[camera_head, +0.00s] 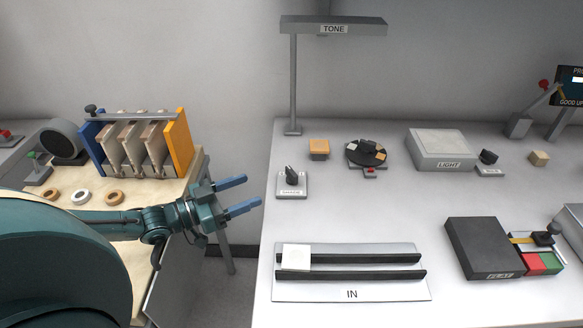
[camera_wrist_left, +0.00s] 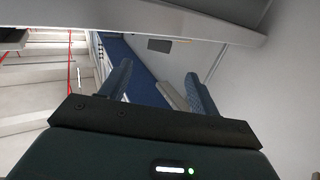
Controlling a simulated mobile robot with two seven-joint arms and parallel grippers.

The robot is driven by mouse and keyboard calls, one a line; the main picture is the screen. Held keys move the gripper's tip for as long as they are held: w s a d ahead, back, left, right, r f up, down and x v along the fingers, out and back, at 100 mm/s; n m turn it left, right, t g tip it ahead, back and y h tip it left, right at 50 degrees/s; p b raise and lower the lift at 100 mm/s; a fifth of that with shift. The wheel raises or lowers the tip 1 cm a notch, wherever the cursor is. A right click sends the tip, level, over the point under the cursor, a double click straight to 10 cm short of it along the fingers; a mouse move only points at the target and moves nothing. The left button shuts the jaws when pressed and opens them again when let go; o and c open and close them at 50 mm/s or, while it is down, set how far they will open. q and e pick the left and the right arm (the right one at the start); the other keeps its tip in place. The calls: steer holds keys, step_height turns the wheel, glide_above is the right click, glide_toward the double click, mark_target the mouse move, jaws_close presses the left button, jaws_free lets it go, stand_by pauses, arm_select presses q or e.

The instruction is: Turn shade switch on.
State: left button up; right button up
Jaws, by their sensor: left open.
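A small grey switch plate with a dark lever (camera_head: 291,181) lies at the left end of the white table. Its small label is hard to read but seems to be the shade one. The lever tilts up and to the left. My left gripper (camera_head: 253,191) comes in from the left with its two blue fingers spread, empty, pointing at the switch. It appears a short way left of the plate, not touching it. In the left wrist view my open gripper (camera_wrist_left: 158,72) has nothing between its fingers, and the switch cannot be made out. My right gripper is not in view.
A lamp post (camera_head: 293,80) labelled TONE stands behind the switch. An orange block (camera_head: 319,149) and a black dial (camera_head: 367,153) are behind it to the right. The IN rack (camera_head: 351,292) lies in front. A wooden table (camera_head: 141,197) is left, across a gap.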

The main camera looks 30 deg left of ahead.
mark_target(289, 174)
arm_select(q)
steer(key=x, duration=1.1)
steer(key=shift+w+d+r, duration=0.1)
steer(key=shift+d, duration=0.1)
steer(key=shift+w+d, duration=0.25)
steer(key=shift+w, duration=0.15)
steer(key=shift+c, duration=0.5)
